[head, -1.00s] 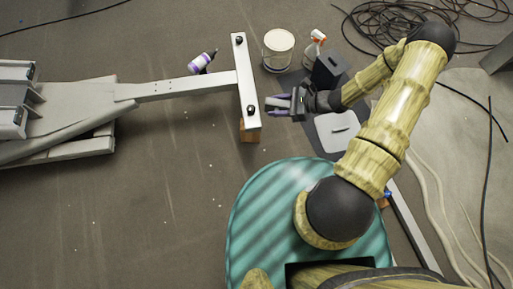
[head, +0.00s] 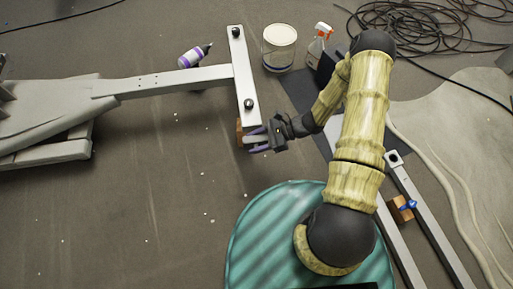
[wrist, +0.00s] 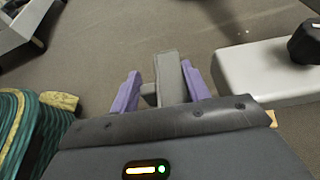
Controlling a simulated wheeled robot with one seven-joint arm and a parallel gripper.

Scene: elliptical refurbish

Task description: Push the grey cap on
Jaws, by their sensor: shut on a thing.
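My gripper (head: 252,140) is shut on the grey cap (wrist: 168,72), which stands between its two purple fingers in the wrist view. The pale crossbar (head: 241,70) of the machine's frame has two black knobs (head: 249,103). Its near end lies right by my fingertips in the head view. In the wrist view the crossbar's rounded end (wrist: 240,75) lies to the right of the cap. The cap looks apart from the bar end there. Whether the cap touches the bar is hidden in the head view.
A wooden block (head: 239,131) sits under the crossbar's near end. Grey rails (head: 425,215) lie at right. Cables (head: 430,25) coil at far right. Floor left of my base is clear.

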